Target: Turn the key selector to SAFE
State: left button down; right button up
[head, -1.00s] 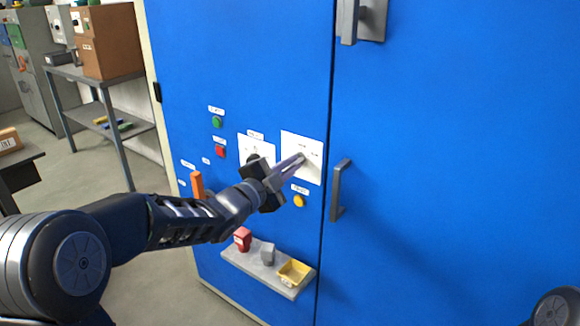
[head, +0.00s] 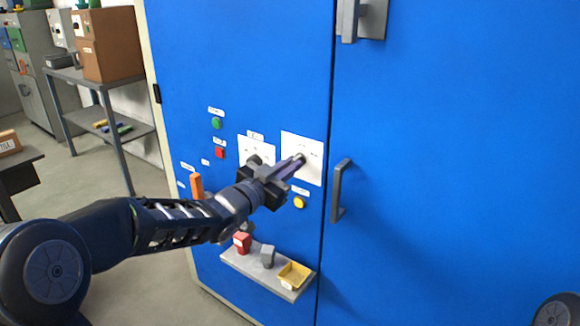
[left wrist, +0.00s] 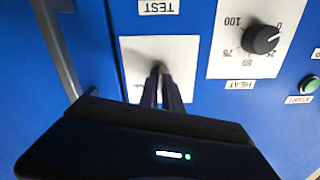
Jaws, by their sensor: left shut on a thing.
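The key selector (head: 301,157) sits on a white plate (head: 315,148) on the blue cabinet's left door, just left of the door gap. My left gripper (head: 294,163) reaches it from the lower left, its fingers shut on the key. In the left wrist view, which shows the panel upside down, the gripper fingers (left wrist: 164,93) close around the key (left wrist: 158,70) in front of its white plate (left wrist: 138,56). The fingers hide most of the key, and I cannot read which position it points to. My right gripper is out of view.
A black HEAT dial (left wrist: 261,39) is beside the key plate. A yellow button (head: 299,202) is below it, and a door handle (head: 338,190) stands out to its right. A small shelf (head: 255,268) with a red block, grey block and yellow tray is below.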

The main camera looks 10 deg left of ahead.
pick_arm(q)
jog(key=shift+n, duration=1.4)
jog(key=c, duration=1.5)
grip_release()
jog(key=shift+c, duration=0.2)
jog(key=shift+s, duration=0.1)
jog(key=v, duration=0.7)
jog(key=shift+s, duration=0.3)
jog(key=shift+a, duration=0.1)
